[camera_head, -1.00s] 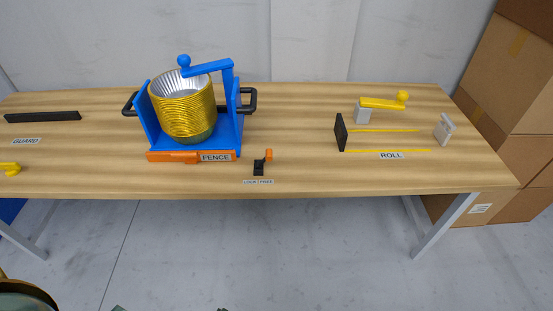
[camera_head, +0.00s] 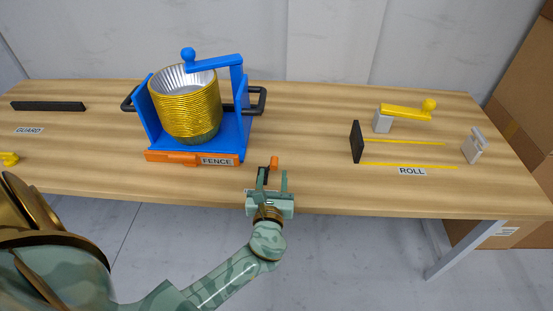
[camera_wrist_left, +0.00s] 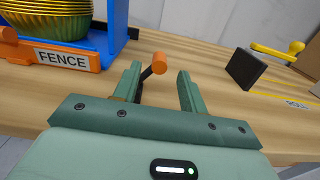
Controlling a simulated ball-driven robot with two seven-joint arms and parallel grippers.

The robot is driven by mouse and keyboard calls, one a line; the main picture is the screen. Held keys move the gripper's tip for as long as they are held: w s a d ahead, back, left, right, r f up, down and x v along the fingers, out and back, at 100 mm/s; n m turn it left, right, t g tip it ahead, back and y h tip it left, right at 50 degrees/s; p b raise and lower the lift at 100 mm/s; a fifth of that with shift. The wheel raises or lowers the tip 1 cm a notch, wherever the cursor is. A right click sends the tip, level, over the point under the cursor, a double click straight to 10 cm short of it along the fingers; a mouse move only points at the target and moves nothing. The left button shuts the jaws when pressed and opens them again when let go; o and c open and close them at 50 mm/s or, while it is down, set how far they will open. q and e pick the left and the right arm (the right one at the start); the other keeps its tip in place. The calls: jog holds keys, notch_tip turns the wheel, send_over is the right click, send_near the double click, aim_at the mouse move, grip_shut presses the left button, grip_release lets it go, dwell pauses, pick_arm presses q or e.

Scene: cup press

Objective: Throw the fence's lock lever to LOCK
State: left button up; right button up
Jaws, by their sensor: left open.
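The lock lever is a small black base with an orange knob (camera_head: 274,162) near the table's front edge, right of the fence. My left gripper (camera_head: 272,178) is open over it, with its fingers pointing away from me. In the left wrist view the orange knob (camera_wrist_left: 159,63) shows between the two green fingers, closer to the left one; I cannot tell whether they touch. The lever's base is mostly hidden behind the left finger. The fence (camera_head: 192,159) is an orange bar with a FENCE label at the front of the blue frame. My right gripper is not in view.
The blue frame (camera_head: 230,125) holds a stack of gold cups (camera_head: 186,105) under a blue arm. A ROLL station with a black plate (camera_head: 356,142) and yellow crank (camera_head: 405,112) stands right. A black guard bar (camera_head: 48,106) lies left. The table between is clear.

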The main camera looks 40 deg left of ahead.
aim_at(275, 158)
pick_arm(q)
jog(key=b+x, duration=0.1)
jog(key=x, duration=0.6)
jog(key=shift+w+a, duration=0.2)
jog(key=shift+w, duration=0.05)
jog(key=shift+c, duration=0.3)
